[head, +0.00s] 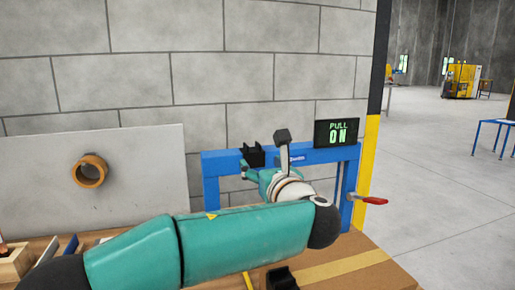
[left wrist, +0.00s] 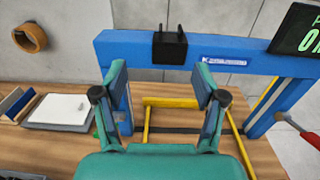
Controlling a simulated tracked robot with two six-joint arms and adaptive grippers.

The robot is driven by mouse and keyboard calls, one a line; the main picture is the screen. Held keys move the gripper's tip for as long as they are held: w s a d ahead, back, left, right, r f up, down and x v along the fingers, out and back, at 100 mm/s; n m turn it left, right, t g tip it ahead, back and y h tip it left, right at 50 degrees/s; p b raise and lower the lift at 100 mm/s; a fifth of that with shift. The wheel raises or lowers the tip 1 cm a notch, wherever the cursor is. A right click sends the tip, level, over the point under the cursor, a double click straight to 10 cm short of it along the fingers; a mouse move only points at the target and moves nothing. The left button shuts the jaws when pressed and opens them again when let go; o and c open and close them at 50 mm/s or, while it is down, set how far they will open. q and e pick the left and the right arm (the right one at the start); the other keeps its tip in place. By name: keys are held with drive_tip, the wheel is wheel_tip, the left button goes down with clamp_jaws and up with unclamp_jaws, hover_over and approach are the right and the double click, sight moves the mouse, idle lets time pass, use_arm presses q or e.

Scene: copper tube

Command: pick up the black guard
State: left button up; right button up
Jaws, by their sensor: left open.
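A black U-shaped piece, which looks like the black guard (left wrist: 170,47), sits on the top beam of the blue frame (left wrist: 130,46) in the left wrist view. In the head view the black guard (head: 253,157) shows on the blue frame (head: 216,165), just beyond my left gripper (head: 250,172). My left gripper (left wrist: 160,82) is open and empty. Its two teal fingers stand apart, in front of and below the guard, with a gap between fingers and guard. My right gripper is not in view.
A dark display (head: 336,133) reading "PULL ON" stands at the frame's right end. A red-handled lever (head: 375,200) sticks out below it. A grey panel (head: 130,140) with a copper ring (head: 89,170) is at left. A black object (head: 282,278) lies at the front.

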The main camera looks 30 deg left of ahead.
sight(255, 148)
use_arm(q)
drive_tip(key=x, duration=0.3)
drive_tip(key=p+x, duration=0.1)
drive_tip(key=x, duration=0.2)
drive_tip(key=w+d+x, duration=0.1)
drive_tip(key=x, duration=0.2)
drive_tip(key=shift+w+f+p, duration=0.1)
drive_tip(key=shift+p, duration=0.25)
drive_tip(key=p+x, duration=0.1)
drive_tip(key=x, duration=0.3)
drive_tip(key=shift+w+d+p, duration=0.1)
drive_tip(key=shift+p, duration=0.3)
drive_tip(key=shift+w+a, duration=0.35)
drive_tip(key=shift+a, duration=0.05)
drive_tip(key=c, duration=0.7)
drive_tip(key=shift+c, duration=0.7)
